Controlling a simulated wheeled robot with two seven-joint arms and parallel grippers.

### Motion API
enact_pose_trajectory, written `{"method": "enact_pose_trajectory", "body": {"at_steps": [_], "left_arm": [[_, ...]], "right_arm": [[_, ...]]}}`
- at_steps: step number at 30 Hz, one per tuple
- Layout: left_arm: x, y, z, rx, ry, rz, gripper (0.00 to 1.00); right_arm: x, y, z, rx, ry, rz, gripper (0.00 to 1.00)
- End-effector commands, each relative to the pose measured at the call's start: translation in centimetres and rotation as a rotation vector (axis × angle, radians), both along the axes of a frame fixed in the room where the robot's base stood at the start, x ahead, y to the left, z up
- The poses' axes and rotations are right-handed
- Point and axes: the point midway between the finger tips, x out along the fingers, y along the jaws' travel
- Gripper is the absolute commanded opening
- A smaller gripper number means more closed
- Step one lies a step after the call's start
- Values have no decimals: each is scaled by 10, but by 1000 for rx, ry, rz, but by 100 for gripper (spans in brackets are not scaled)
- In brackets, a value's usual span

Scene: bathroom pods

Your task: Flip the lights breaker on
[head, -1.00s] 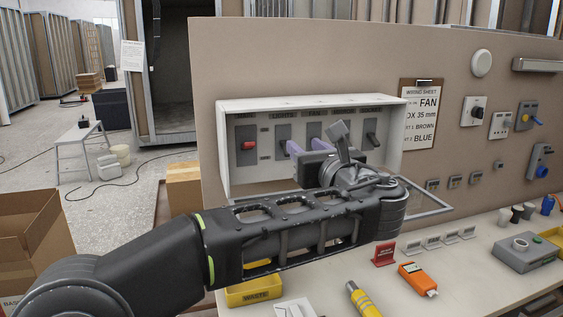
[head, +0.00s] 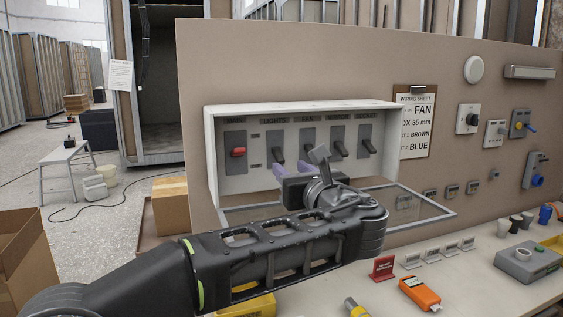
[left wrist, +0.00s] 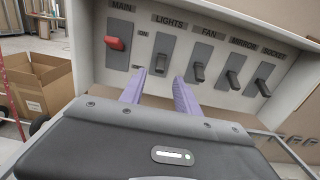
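The open breaker box (head: 386,127) has a row of labelled levers. The lights breaker (head: 277,153) is a dark lever, second from the left; in the left wrist view its lever (left wrist: 160,65) appears to point down, toward the lower mark. My left gripper (head: 273,165) is open. Its two purple fingers (left wrist: 160,77) stand apart just below the lights lever, one to each side, with nothing visible between them; contact cannot be told. The red main lever (left wrist: 115,43) is to its left, the fan lever (left wrist: 198,72) to its right. My right gripper is out of view.
The box's clear cover (head: 432,207) hangs open below, near my left wrist. The workbench (head: 465,275) holds an orange tester (head: 419,293), a red sign (head: 383,268) and a grey box (head: 527,263). A wiring sheet (head: 415,125) hangs right of the box.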

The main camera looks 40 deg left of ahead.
Motion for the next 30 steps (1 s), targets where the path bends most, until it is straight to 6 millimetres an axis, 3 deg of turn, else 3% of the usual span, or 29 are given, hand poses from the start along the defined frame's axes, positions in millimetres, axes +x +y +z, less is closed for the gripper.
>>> {"method": "enact_pose_trajectory", "body": {"at_steps": [12,22,30], "left_arm": [[33,48,1,1,0,1,38],[36,53,0,0,-1,0,38],[36,52,0,0,-1,0,18]], "right_arm": [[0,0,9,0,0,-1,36],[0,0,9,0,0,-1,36],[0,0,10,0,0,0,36]]}}
